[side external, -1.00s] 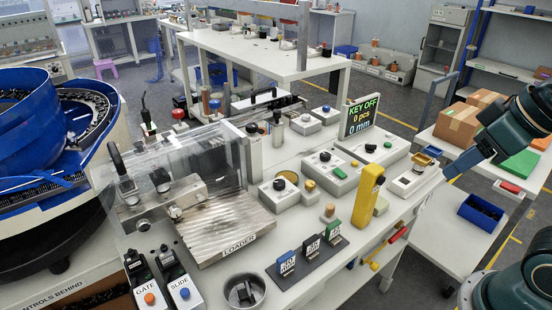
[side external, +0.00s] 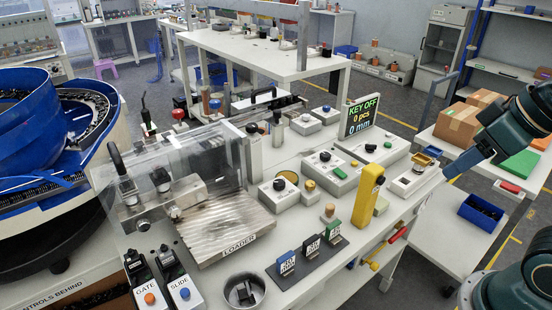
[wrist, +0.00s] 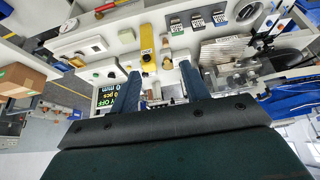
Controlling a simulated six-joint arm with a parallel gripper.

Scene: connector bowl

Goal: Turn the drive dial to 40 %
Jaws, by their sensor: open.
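Several grey control boxes with black dials stand on the white bench. One dial (side external: 279,184) is on the box near the loader plate, another (side external: 325,156) is on the box with a green button, and a third (side external: 370,148) is on the box below the display. Their labels and settings are too small to read, so I cannot tell which is the drive dial. The display (side external: 362,116) reads KEY OFF, 0 pcs, 0 mm. My gripper (wrist: 160,68) is open and empty in the wrist view, its two dark fingers apart above the bench.
A yellow upright block (side external: 368,196) stands near the bench's front edge. A blue bowl feeder (side external: 35,140) is at the left, and cardboard boxes (side external: 458,124) are at the right.

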